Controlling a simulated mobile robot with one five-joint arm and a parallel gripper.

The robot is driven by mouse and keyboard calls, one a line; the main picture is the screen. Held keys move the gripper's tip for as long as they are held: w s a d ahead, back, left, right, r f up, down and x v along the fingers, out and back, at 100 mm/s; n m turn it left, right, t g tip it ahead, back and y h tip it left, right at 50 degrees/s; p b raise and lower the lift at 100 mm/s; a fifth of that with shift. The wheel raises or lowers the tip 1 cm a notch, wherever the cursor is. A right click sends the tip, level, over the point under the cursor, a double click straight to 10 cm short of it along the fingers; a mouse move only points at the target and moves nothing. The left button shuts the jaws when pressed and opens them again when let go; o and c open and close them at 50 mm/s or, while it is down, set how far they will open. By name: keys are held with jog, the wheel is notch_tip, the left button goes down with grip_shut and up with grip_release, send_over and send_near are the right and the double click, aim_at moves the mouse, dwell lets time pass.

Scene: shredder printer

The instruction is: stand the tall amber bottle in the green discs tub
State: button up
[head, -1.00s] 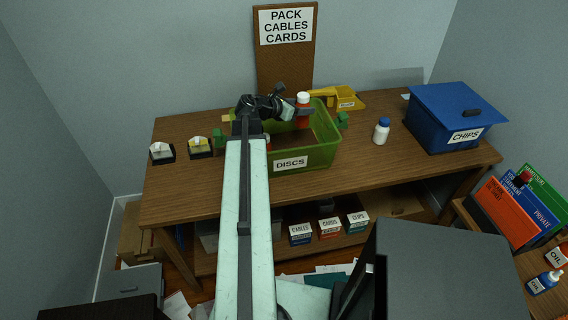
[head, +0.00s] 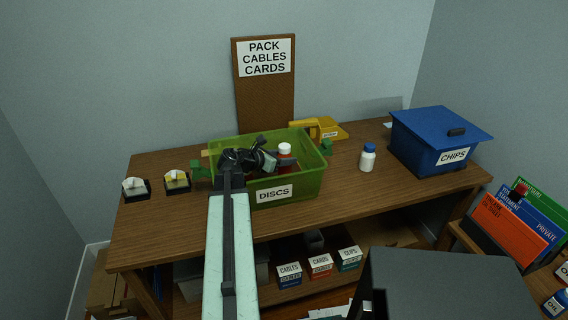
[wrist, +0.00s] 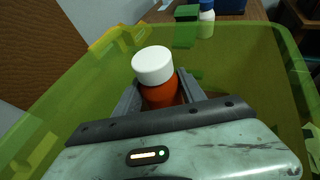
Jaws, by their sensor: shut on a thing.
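The amber bottle (head: 285,158), orange-red with a white cap, is upright inside the green discs tub (head: 308,188). My gripper (head: 279,162) is low within the tub's walls and shut on the bottle. The wrist view shows the bottle (wrist: 160,94) between my two fingers (wrist: 158,88), with the tub's translucent wall (wrist: 75,85) around them. The bottle's base is hidden, so I cannot tell whether it touches the tub floor. The tub stands on the wooden desk with its DISCS label facing front.
A white bottle with a blue cap (head: 367,158) and a blue CHIPS box (head: 430,150) stand right of the tub. The desk's front strip is clear.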

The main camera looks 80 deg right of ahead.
jog(key=shift+f+b, duration=0.6)
jog(key=o, duration=1.5)
